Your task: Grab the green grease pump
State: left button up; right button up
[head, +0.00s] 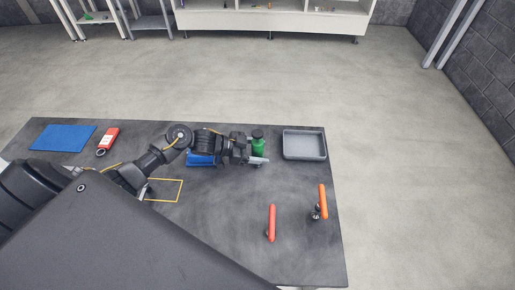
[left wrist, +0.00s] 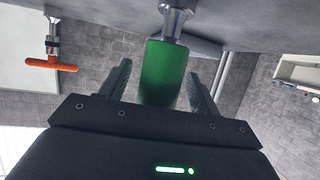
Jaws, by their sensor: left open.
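The green grease pump (head: 258,148) stands on the dark table, left of the grey tray. In the left wrist view its green body (left wrist: 164,72) lies between my two fingers, with a shiny metal part at the top of the picture. My left gripper (head: 257,152) reaches it from the left, low over the table. Its fingers (left wrist: 160,85) are apart, one on each side of the pump, with visible gaps. The gripper and arm hide part of the pump in the head view. My right gripper is not in view.
A grey tray (head: 304,145) stands right of the pump. A blue bin (head: 201,159) is behind my left wrist. Two toggle clamps with a red handle (head: 272,222) and an orange handle (head: 323,201) stand at the front right. A blue mat (head: 63,138) and red device (head: 108,139) lie left.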

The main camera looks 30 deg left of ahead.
pick_arm(q)
jog(key=shift+w+d+f, duration=0.25)
jog(key=shift+w+d, duration=0.1)
jog(key=shift+d, duration=0.15)
jog(key=shift+s, duration=0.1)
jog(key=shift+c, duration=0.7)
jog(key=c, duration=1.2)
jog(key=shift+r, duration=0.2)
